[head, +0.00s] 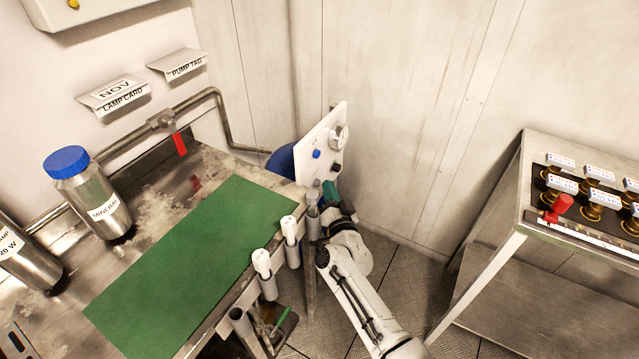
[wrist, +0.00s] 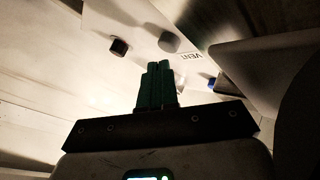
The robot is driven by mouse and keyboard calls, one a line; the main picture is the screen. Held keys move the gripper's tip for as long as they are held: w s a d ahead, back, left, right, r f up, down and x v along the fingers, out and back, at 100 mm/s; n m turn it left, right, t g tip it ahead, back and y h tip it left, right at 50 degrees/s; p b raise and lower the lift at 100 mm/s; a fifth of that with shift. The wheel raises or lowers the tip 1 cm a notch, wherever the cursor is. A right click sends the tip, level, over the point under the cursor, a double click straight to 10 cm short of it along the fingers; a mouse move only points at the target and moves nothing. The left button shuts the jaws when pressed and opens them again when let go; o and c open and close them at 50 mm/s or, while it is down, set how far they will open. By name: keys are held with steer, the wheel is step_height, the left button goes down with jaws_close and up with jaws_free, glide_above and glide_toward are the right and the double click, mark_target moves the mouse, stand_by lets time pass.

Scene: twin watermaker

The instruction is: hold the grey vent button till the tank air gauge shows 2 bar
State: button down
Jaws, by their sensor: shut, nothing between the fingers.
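The grey vent button (wrist: 169,42) shows in the wrist view on the white panel, beside a printed VENT label. My gripper (wrist: 158,66) has green fingers, shut together with nothing between them. Its tips point at the panel just below the grey button in the picture, with a small gap showing between them; I cannot tell the true distance. In the head view my gripper (head: 331,190) is at the lower edge of the white panel (head: 313,138). The round tank air gauge (head: 339,134) is on that panel, seen edge-on, and its reading cannot be made out.
A dark button (wrist: 119,47) and a blue button (wrist: 211,83) are also on the panel. A workbench with a green mat (head: 180,265) and white-capped holders (head: 262,262) stands left of my arm. A metal stand with a red knob (head: 561,206) is at right.

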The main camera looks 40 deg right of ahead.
steer(key=s, duration=0.4)
steer(key=shift+s+d+f, duration=0.2)
steer(key=shift+s+d, duration=0.05)
steer(key=shift+s, duration=0.05)
steer(key=shift+d, duration=0.1)
stand_by(1.7)
stand_by(0.6)
